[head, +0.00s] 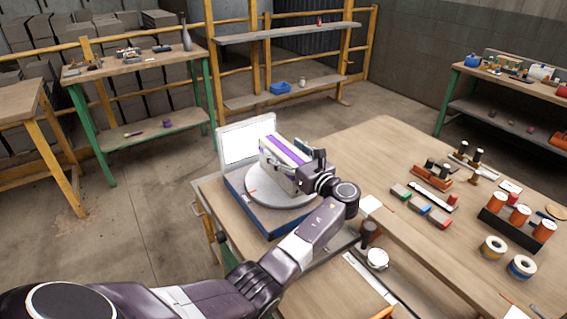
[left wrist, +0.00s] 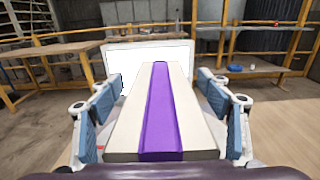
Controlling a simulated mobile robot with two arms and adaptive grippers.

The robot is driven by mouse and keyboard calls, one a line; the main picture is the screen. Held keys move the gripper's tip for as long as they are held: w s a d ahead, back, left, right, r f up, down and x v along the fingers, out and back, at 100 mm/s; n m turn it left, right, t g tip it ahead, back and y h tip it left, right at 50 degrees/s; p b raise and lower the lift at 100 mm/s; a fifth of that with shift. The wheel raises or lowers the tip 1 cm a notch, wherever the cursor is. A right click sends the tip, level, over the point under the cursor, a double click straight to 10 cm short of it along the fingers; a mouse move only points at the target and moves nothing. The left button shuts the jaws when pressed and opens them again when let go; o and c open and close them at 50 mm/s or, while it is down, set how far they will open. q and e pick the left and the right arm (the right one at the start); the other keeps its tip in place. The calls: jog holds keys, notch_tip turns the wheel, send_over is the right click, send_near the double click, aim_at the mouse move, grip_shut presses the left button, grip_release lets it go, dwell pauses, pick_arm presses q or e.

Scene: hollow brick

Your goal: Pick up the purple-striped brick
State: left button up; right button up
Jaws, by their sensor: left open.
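The purple-striped brick (head: 279,157) is a pale block with a purple stripe along its top. It sits on a round grey turntable (head: 261,195) on a blue base (head: 262,217) at the table's left corner. My left gripper (head: 312,172) is at the near end of the brick in the head view. In the left wrist view the brick (left wrist: 163,110) runs lengthwise between the two blue-padded fingers of my left gripper (left wrist: 166,112). The fingers are apart, one on each side, with a visible gap at the left; contact at the right is unclear. My right gripper is not in view.
A white panel (head: 247,143) stands upright just behind the turntable. The wooden table (head: 385,150) holds coloured blocks (head: 421,206), spools (head: 522,267) and a rack of orange cylinders (head: 519,222) to the right. Its back middle is clear.

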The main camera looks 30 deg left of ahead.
pick_arm(q)
jog(key=shift+w+a, duration=0.15)
jog(key=shift+a, duration=0.1)
jog(key=c, duration=1.9)
jog(key=shift+r, duration=0.15)
grip_shut()
jog(key=shift+r, duration=0.1)
